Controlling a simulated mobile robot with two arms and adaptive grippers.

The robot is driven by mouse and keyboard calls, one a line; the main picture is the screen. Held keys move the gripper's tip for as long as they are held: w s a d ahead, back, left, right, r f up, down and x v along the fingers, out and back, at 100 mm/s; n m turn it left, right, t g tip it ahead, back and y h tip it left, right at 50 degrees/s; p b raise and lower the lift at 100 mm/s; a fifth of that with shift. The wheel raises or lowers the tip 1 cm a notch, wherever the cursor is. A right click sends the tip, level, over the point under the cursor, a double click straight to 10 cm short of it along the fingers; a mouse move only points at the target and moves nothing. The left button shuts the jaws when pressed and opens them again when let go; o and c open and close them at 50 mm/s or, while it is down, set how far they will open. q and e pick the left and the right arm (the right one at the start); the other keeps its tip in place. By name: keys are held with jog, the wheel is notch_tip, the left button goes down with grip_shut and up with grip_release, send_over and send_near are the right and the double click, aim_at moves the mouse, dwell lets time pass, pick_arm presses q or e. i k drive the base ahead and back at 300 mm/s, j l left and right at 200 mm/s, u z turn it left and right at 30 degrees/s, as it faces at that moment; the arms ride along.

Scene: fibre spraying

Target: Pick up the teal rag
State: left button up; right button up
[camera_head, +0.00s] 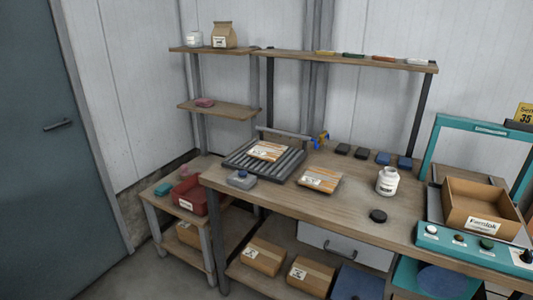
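A small teal item (163,189), which looks like the folded teal rag, lies on the left end of the low wooden side table (178,212). It is left of a red bin (187,196) and close to it. It is small in the picture, so its folds cannot be made out. Neither of my grippers shows in the head view.
The workbench (350,215) holds a roller stand (265,160), a white jar (387,181) and a teal-framed machine with a cardboard box (480,208). Shelves rise behind. Floor (110,275) is clear between the side table and the grey door (50,150).

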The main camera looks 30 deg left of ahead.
aim_at(165, 188)
jog(key=u, duration=1.7)
